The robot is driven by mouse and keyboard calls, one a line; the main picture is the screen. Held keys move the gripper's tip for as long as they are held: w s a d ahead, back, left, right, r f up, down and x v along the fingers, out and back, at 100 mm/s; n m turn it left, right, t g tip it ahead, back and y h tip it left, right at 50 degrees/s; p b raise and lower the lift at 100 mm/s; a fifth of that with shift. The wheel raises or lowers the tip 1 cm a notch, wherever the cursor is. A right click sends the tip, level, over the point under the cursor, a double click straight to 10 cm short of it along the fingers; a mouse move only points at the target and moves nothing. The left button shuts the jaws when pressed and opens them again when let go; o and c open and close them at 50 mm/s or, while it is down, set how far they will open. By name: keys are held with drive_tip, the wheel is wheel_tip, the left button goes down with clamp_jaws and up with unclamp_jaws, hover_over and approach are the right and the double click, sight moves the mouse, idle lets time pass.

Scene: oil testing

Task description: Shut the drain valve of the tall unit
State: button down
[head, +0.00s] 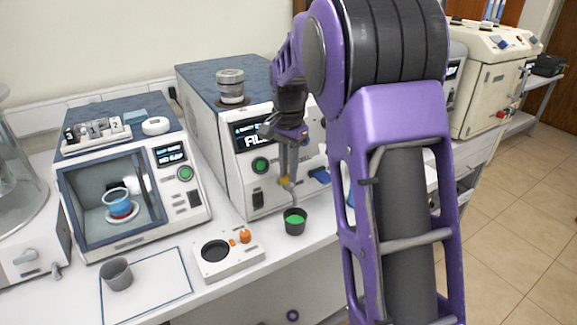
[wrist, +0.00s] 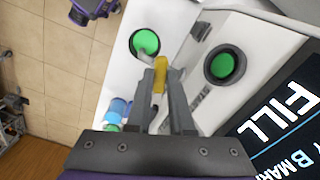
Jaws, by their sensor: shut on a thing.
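The tall unit (head: 203,98) stands mid-bench with a lit screen reading "FILL" (wrist: 295,105). Its drain valve has a yellow handle (head: 285,181), low on the front above a curved grey spout. My gripper (head: 288,172) reaches down in front of the unit. In the wrist view, my gripper (wrist: 162,78) is shut on the yellow handle (wrist: 160,72), its fingers on either side and partly hiding it. A dark cup (head: 294,228) holding green liquid stands below the spout; it also shows in the wrist view (wrist: 133,48). I cannot tell whether liquid is flowing.
A green button (head: 261,165) is on the unit's front, close to my gripper. A small white device (head: 222,270) sits left of the cup. A grey cup (head: 117,275) stands on a white mat further left. Another boxy instrument (head: 188,205) is to the left.

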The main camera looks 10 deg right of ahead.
drive_tip(key=shift+m, duration=2)
drive_tip(key=c, duration=0.8)
unclamp_jaws()
drive_tip(key=shift+r, duration=0.1)
wheel_tip(320, 180, up, 17)
drive_tip(key=shift+r, duration=0.15)
